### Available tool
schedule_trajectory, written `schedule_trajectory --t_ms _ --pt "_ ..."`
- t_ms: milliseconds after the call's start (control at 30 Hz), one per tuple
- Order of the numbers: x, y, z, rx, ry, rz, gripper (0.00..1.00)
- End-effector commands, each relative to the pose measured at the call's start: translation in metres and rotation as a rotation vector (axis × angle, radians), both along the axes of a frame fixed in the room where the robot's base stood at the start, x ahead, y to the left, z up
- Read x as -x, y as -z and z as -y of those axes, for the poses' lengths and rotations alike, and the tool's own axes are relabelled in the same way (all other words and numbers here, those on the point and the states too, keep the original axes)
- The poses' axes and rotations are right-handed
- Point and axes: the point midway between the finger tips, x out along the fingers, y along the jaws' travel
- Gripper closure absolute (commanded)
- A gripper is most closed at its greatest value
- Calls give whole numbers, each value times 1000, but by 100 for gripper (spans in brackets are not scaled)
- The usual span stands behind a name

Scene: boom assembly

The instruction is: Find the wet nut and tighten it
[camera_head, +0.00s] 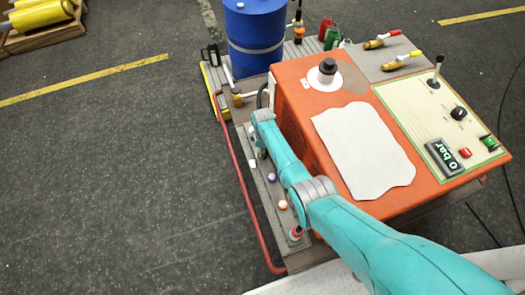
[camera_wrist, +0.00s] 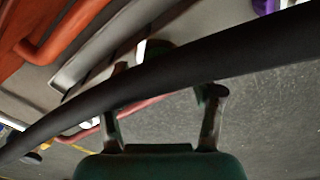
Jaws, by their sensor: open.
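In the wrist view my gripper (camera_wrist: 167,82) is open, with its two fingers spread apart. A thick dark hose (camera_wrist: 238,62) crosses the picture diagonally in front of the fingers and partly hides them. Whether it touches them I cannot tell. A small dark green round part shows behind the hose between the fingers. I cannot make out a nut or any wetness. In the head view my teal arm reaches along the left side of the orange machine (camera_head: 300,115), and my gripper is hidden beyond the arm.
A red rail (camera_head: 236,165) edges the cart. A blue drum (camera_head: 254,40) stands behind.

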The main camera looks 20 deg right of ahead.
Motion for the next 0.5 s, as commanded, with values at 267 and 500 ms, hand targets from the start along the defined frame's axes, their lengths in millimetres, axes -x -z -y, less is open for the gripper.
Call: schedule_trajectory --t_ms 267,500 --pt "0 9 0 0 0 1 34" --pt "0 9 0 0 0 1 37"
